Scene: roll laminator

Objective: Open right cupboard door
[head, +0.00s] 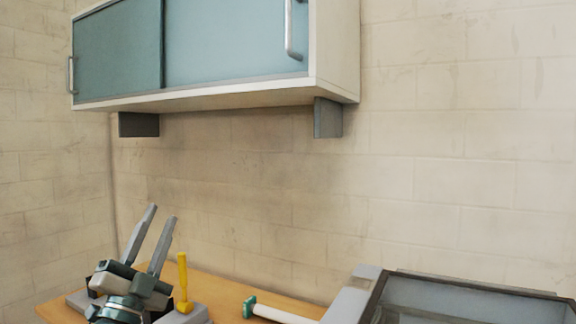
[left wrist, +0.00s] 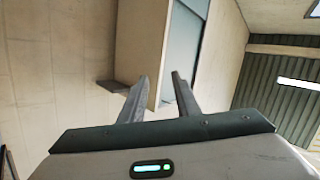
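The wall cupboard (head: 215,98) has two blue-grey sliding doors. The right door (head: 235,40) carries a vertical metal bar handle (head: 289,30) near its right edge. The left door (head: 117,50) has a handle (head: 71,75) at its left edge. Both doors cover the cupboard front, so its inside is hidden. My left gripper (head: 162,228) is open and empty, pointing up, below the cupboard and apart from it. In the left wrist view its fingers (left wrist: 155,92) are spread, with the cupboard (left wrist: 150,50) beyond them. My right gripper is not in view.
A wooden worktop (head: 235,290) lies below. A yellow upright tool (head: 183,278) stands beside my left gripper. A white roll with a green end (head: 275,312) and a grey machine with a clear cover (head: 450,300) are to the right. Brackets (head: 327,118) hang under the cupboard.

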